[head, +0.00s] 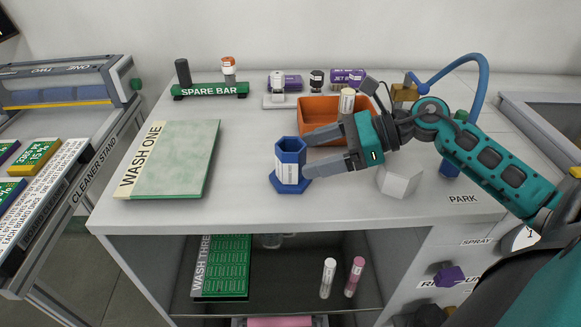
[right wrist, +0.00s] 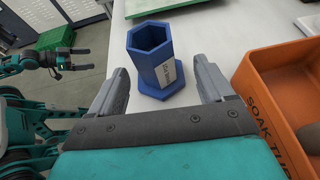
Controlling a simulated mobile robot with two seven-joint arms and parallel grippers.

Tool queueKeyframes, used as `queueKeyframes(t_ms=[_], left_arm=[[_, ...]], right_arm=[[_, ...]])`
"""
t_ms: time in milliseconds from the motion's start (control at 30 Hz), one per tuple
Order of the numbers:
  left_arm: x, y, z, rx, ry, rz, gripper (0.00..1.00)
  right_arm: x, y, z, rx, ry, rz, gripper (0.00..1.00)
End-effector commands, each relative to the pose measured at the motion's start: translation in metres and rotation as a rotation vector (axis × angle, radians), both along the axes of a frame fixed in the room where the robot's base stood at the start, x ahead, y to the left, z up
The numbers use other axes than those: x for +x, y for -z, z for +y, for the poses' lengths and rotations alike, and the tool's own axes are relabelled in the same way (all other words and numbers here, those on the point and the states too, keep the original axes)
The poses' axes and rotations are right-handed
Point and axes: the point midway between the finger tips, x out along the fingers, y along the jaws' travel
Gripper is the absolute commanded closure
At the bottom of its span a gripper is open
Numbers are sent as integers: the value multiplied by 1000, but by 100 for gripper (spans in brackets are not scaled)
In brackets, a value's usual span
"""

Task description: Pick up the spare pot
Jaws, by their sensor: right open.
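On the green spare bar (head: 210,91) at the back left stand a dark cylinder (head: 182,73) and a white pot with an orange top (head: 228,70). I cannot tell from the labels which is the spare pot. My right gripper (head: 308,155) is open and empty at the blue pot's right side. In the right wrist view the blue pot (right wrist: 153,55) stands just ahead, between the finger lines. My left gripper (right wrist: 86,59) hangs off the bench, open and empty.
An orange soak tub (head: 320,104) stands close behind my right gripper. A white block (head: 399,180) sits beneath my right wrist. The green Wash One board (head: 185,160) lies at left, with clear bench between it and the blue pot. Tubes (head: 327,278) stand on the shelf below.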

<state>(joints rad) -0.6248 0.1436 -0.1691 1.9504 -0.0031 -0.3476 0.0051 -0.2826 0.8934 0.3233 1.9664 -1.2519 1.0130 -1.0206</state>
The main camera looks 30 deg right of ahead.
Motion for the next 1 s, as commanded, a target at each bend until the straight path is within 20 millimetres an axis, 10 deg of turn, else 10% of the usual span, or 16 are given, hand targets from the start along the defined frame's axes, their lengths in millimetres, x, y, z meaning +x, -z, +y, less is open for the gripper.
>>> queueKeyframes(t_ms=[800,1000], left_arm=[[0,-4,5,8,-7,-6,2],[0,-3,5,8,-6,-3,2]], right_arm=[[23,28,44,1,0,1,19],[23,27,44,1,0,1,37]])
